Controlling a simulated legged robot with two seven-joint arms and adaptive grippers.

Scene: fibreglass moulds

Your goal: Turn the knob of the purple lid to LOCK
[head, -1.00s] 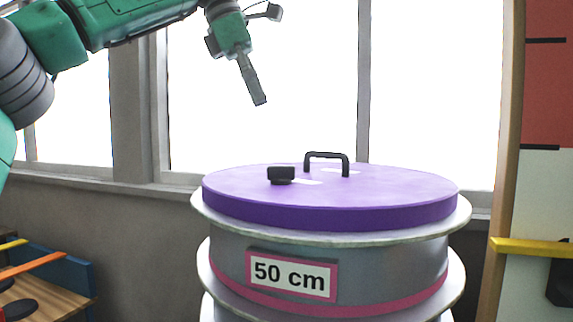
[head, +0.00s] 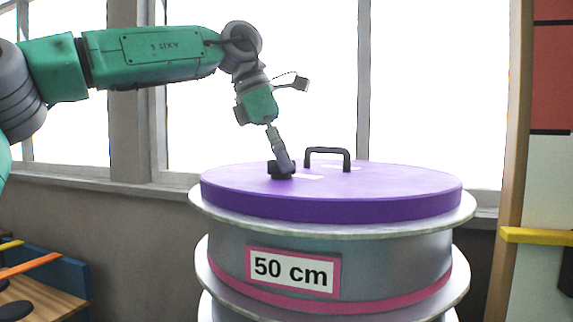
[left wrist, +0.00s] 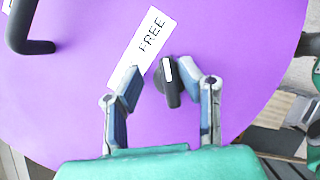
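The purple lid (head: 390,185) lies flat on top of a round grey mould. Its black knob (head: 281,171) stands near the left part of the lid, and it also shows in the left wrist view (left wrist: 172,85). The knob's white mark points towards the upper left there, beside a white label reading FREE (left wrist: 146,45). My left gripper (head: 284,168) is down at the knob. No LOCK label is readable. My right gripper is not in view.
A black handle (head: 327,153) rises from the lid, right of the knob; it shows at the upper left of the wrist view (left wrist: 22,30). The mould carries a "50 cm" sign (head: 293,271). A wooden table (head: 45,300) stands at lower left.

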